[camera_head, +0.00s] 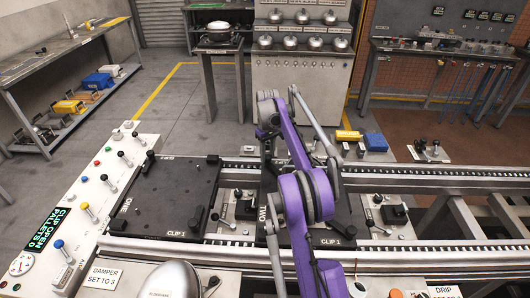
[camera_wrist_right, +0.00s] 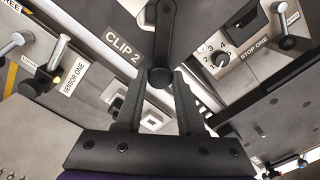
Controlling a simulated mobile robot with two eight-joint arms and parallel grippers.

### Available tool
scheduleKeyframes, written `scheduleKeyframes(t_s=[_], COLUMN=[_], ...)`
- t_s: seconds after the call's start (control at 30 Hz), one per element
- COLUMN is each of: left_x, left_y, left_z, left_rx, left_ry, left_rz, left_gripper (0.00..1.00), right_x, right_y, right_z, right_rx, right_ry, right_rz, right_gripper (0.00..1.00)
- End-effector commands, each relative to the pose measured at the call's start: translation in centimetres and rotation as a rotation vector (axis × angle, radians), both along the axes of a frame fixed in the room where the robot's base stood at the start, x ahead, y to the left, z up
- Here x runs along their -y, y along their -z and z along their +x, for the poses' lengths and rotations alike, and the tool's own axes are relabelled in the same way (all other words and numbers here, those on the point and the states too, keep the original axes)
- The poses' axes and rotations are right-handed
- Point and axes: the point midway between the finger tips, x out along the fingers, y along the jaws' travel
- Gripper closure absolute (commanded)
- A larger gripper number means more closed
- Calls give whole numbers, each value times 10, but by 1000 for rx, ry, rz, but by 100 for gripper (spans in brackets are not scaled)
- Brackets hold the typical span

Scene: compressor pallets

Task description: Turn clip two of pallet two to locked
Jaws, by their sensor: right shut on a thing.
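Pallet two (camera_head: 343,218) is the dark plate marked TWO in the middle of the head view, with a CLIP 1 label on its near edge. My purple right arm covers much of it. My right gripper (camera_head: 268,136) is at its far side. In the right wrist view the gripper (camera_wrist_right: 160,84) is shut on the black knob of the clip two lever (camera_wrist_right: 166,35). The lever runs from the knob toward the top of the picture, beside the CLIP 2 label (camera_wrist_right: 122,46). The lever is hidden in the head view. My left gripper is not in view.
Pallet one (camera_head: 165,200) lies left of pallet two on the conveyor. A control panel (camera_head: 95,195) with levers and a lit display (camera_head: 48,229) stands at the left. The wrist view shows a STOP ONE plate (camera_wrist_right: 254,49) and a SENSOR ONE label (camera_wrist_right: 73,79) near the gripper.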

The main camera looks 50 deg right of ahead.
Motion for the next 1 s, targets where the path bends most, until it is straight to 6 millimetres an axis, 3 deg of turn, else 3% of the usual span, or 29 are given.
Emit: scheduleKeyframes(t_s=[0.33, 0.87, 0.9, 1.0], left_x=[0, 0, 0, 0], left_y=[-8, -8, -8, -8], left_z=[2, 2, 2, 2], left_rx=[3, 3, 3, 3], left_ry=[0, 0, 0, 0], left_rz=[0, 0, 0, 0], left_gripper=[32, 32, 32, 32], right_x=[0, 0, 0, 0], right_y=[-1, 0, 0, 0], right_z=[0, 0, 0, 0], right_rx=[0, 0, 0, 0], right_ry=[-143, -169, -169, -169], right_rz=[-1, -2, -2, -1], right_gripper=[100, 100, 61, 43])
